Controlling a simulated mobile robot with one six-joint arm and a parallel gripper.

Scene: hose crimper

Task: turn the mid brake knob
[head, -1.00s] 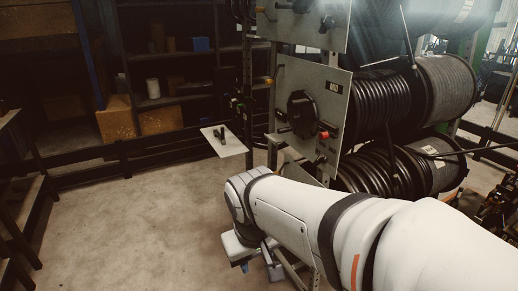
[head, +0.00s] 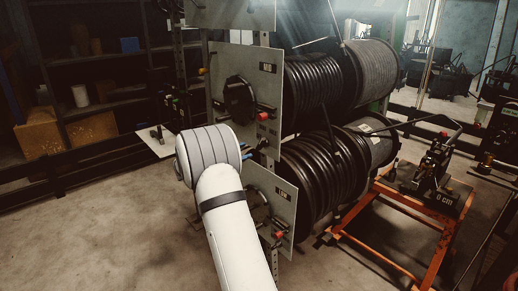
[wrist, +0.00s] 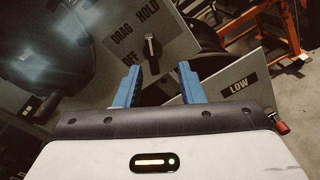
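The mid reel panel (head: 226,66) is a grey upright plate with a black round hub. In the wrist view the brake knob (wrist: 151,46) is a small dark selector with a pale pointer. The words OFF, DRAG and HOLD surround it on the grey plate. My gripper (wrist: 160,70) is open, its two blue fingers apart and empty. The knob shows just beyond the fingertips, slightly left of the middle of the gap; I cannot see contact. In the head view my arm hides most of the gripper, and only a bit of blue shows by the panel's lower edge.
The low panel (head: 284,208), labelled LOW in the wrist view (wrist: 221,84), stands below and close to my gripper. Black hose reels (head: 318,88) fill the space behind the panels. A small shelf plate (head: 153,148) juts out at left. An orange stand (head: 431,246) is at right.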

